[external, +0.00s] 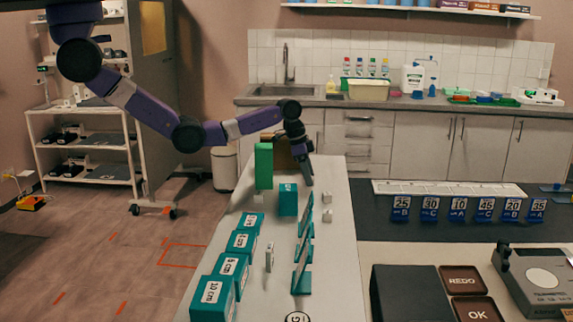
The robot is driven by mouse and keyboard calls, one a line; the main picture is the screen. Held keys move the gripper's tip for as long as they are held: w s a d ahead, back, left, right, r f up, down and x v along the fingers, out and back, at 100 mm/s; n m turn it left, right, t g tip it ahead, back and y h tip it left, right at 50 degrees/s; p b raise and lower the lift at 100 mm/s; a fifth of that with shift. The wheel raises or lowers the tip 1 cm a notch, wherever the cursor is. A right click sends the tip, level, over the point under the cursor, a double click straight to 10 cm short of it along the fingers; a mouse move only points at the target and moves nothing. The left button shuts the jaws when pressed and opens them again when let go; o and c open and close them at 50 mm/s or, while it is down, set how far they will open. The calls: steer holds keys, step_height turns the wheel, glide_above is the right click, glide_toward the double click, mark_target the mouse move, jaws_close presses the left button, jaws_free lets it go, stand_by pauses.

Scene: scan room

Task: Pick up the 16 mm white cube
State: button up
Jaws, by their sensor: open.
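Several small pale cubes lie on the white table (265,300): one left of the teal block (258,198), and two to the right, a farther one (327,197) and a nearer one (327,216). I cannot read sizes on them, so I cannot tell which is the 16 mm cube. My gripper (308,181) points down over the far part of the table, left of and beyond the right-hand cubes. It is open, with nothing visible in it. The fingertips are too small to see clearly.
A tall green block (264,166) and a teal block (288,200) stand near my gripper. Teal labelled boxes (212,297) line the left edge. Upright teal panels (302,270) stand mid-table. A brown box (279,150) is behind. The table's near right is clear.

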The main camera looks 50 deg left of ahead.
jaws_close()
steer(key=shift+r, duration=0.15)
